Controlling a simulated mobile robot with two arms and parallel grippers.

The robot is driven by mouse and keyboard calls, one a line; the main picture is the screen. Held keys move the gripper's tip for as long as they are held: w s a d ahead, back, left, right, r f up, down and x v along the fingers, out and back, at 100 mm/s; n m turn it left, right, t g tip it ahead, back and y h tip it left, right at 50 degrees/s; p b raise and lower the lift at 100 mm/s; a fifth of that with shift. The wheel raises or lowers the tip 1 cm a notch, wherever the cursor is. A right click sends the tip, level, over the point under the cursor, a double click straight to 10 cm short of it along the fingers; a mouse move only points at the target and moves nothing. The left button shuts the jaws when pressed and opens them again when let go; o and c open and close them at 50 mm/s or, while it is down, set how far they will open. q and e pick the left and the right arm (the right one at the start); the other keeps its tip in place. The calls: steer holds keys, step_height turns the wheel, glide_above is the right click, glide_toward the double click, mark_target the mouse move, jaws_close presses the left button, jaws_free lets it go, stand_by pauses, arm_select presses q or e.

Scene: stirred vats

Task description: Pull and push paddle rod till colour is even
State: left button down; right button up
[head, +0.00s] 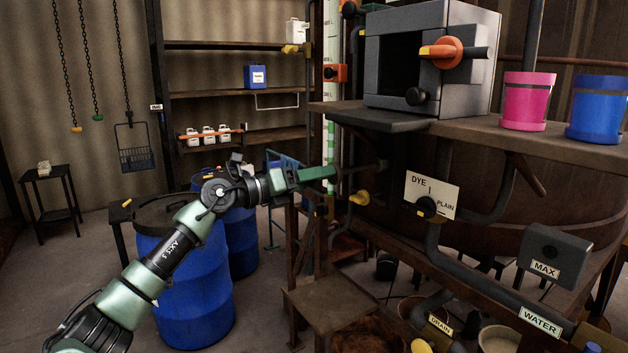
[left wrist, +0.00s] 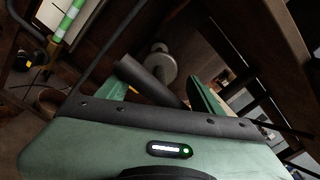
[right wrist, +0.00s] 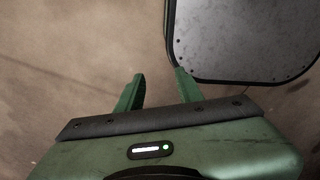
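My left gripper (head: 334,172) reaches in from the left in front of the dark vat (head: 455,225), near its side. In the left wrist view, its green fingers (left wrist: 160,92) stand apart. A dark bar (left wrist: 150,80), which looks like the paddle rod's handle, lies slantwise between or just beyond them. A pale round disc (left wrist: 161,64) shows behind the bar. I cannot tell whether the fingers touch the bar. My right gripper (right wrist: 160,85) is open and empty, seen only in the right wrist view. The liquid's colour does not show.
A DYE/PLAIN valve sign (head: 432,194) is on the vat front, right of my left gripper. A pink tub (head: 527,102) and blue tub (head: 598,108) stand on the ledge. Blue drums (head: 195,290) stand near my left arm. A brown stand (head: 330,303) is below the gripper.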

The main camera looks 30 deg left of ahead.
arm_select(q)
steer(key=c, duration=0.5)
jaws_free()
steer(key=shift+f, duration=0.1)
steer(key=shift+s+a, duration=0.1)
steer(key=shift+s, duration=0.1)
steer(key=b+v, duration=0.5)
steer(key=v, duration=0.2)
steer(key=shift+s+a, duration=0.15)
steer(key=shift+s, duration=0.15)
arm_select(e)
steer(key=f, duration=0.1)
steer(key=s+f, duration=0.1)
steer(key=f, duration=0.3)
steer(key=shift+s+f, duration=0.1)
steer(key=shift+s, duration=0.25)
